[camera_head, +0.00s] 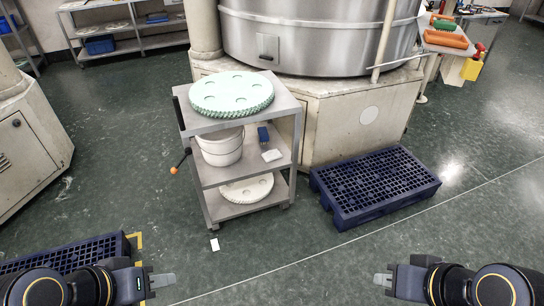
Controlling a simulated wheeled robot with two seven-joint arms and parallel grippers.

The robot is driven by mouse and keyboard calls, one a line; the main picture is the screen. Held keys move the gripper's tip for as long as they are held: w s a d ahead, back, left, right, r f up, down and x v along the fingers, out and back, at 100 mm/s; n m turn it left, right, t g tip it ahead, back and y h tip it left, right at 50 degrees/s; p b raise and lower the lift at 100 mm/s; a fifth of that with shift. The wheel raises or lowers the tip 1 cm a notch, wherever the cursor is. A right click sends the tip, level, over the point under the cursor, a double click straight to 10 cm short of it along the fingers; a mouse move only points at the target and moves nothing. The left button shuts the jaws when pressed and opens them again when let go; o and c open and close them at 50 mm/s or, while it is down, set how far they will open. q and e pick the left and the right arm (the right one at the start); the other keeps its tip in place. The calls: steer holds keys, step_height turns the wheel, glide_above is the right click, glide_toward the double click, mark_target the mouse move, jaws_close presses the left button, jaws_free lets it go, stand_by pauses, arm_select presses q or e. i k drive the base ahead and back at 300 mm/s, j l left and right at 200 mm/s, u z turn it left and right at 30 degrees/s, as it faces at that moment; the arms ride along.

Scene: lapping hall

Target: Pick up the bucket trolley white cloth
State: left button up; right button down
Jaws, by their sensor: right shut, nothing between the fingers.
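A grey three-level trolley (284,101) stands in the middle of the head view. A small white cloth (271,155) lies flat on its middle shelf, near the front right. A white bucket (221,147) stands to the left of the cloth, and a small blue object (263,136) is just behind it. My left gripper (163,281) is low on the left, well short of the trolley; its finger opening is not clear. My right gripper (382,280) is low on the right, shut and empty, also well away from the cloth.
A green toothed disc (232,92) covers much of the trolley top; a pale disc (247,188) lies on the bottom shelf. A dark blue pallet (375,185) is right of the trolley. Another pallet (70,256) is at lower left. Floor in front is mostly clear.

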mark_target(273, 155)
steer(key=i+l+u, duration=0.2)
steer(key=i+l, duration=1.75)
steer(key=i, duration=0.05)
